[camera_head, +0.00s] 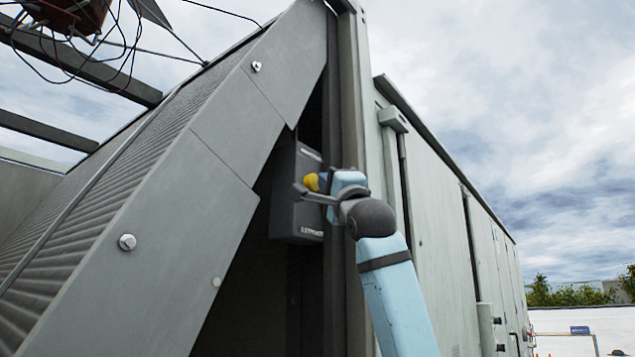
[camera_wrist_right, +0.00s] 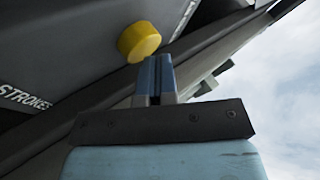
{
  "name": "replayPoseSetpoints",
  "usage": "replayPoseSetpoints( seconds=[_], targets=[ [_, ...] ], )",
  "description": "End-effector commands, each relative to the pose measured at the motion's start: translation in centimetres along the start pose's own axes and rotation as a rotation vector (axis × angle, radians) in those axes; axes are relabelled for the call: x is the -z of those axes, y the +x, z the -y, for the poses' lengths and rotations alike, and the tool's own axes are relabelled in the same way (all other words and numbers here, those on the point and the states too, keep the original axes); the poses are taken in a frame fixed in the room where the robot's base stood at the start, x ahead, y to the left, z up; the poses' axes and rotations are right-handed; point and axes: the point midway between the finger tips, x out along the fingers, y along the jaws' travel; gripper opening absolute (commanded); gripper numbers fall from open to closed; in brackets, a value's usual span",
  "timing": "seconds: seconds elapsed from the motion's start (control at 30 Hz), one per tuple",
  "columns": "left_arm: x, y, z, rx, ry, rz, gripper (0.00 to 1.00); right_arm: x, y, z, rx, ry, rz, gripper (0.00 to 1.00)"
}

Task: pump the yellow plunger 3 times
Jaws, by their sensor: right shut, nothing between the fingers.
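The yellow plunger (camera_head: 312,182) is a round knob on the front of a dark grey box (camera_head: 299,215) inside the opening of the cooler. In the right wrist view the plunger (camera_wrist_right: 139,41) sticks out from the box face (camera_wrist_right: 75,45), just beyond my fingertips and slightly left of them. My right gripper (camera_head: 318,190) is beside the plunger. Its two fingers (camera_wrist_right: 154,75) are shut together with nothing between them. I cannot tell whether the fingertips touch the plunger. My left gripper is not in view.
A sloped grey panel (camera_head: 150,215) with bolts stands left of the opening. A vertical grey post (camera_head: 352,95) and a long pale wall (camera_head: 440,190) stand to the right, close to my right arm. Lettering (camera_wrist_right: 25,98) marks the box. A red object with wires (camera_head: 75,12) hangs at upper left.

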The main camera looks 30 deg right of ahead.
Motion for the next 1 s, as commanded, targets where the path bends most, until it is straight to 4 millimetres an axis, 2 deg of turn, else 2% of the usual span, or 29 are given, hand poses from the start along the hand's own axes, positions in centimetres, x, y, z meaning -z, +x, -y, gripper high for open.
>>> replayPoseSetpoints(
  seconds=[1.0],
  targets=[
    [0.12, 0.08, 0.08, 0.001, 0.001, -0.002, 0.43, -0.55, 0.70, -0.60, -0.002, 0.000, 0.001, 0.00]
  ],
)
